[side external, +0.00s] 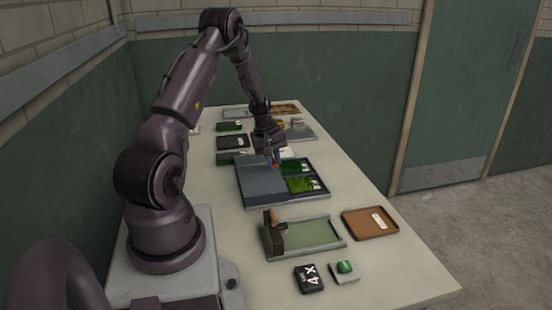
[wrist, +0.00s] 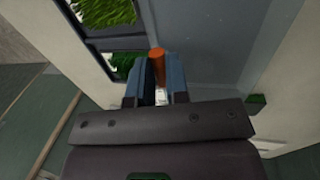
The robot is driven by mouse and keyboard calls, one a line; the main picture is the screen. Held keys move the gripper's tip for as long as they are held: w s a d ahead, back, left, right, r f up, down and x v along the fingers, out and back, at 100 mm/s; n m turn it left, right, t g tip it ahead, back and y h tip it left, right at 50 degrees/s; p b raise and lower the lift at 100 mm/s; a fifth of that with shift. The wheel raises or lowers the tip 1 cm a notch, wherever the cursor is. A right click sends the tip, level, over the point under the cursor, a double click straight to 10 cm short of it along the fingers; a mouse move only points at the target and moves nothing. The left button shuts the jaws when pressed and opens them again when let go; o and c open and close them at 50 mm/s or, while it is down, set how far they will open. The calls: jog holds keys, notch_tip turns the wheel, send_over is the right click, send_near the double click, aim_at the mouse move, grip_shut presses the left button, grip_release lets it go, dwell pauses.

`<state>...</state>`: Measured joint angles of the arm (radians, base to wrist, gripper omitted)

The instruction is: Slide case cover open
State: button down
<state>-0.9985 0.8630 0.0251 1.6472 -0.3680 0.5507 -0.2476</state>
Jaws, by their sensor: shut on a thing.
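The case (side external: 246,200) is a wide dark blue-grey box in the middle of the table. Its grey-blue cover (side external: 257,180) lies over the left part, and it also shows in the wrist view (wrist: 215,35). The right part is uncovered and shows green turf samples (side external: 300,185) in dark compartments; turf also shows in the wrist view (wrist: 105,12). My gripper (side external: 275,163) is over the case, beside the turf. In the wrist view its blue fingers (wrist: 160,75) are shut on an orange peg-like handle (wrist: 157,55) at the cover. The handle's lower end is hidden by the fingers.
A green tray (side external: 335,236) with a dark tool stands in front of the case. A brown tray (side external: 370,223), a black 4X block (side external: 309,279) and a small green sample (side external: 345,267) lie nearby. Several trays and boxes stand at the back.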

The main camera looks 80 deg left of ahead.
aim_at(261, 174)
jog(key=c, duration=1.1)
grip_release()
jog(key=shift+s+a, duration=0.1)
jog(key=shift+s, duration=0.25)
jog(key=shift+w, duration=0.1)
jog(key=v, duration=1.3)
jog(key=s+d+r+m+t, duration=0.1)
jog(key=d+r+m, duration=0.4)
jog(key=d, duration=0.7)
jog(key=s+d+r+m+t, duration=0.1)
jog(key=d+r+m, duration=0.4)
jog(key=d, duration=0.8)
jog(key=s+d+r+m+t, duration=0.1)
jog(key=d+r+m, duration=0.4)
jog(key=d, duration=0.8)
jog(key=s+m, duration=0.1)
jog(key=m, duration=0.2)
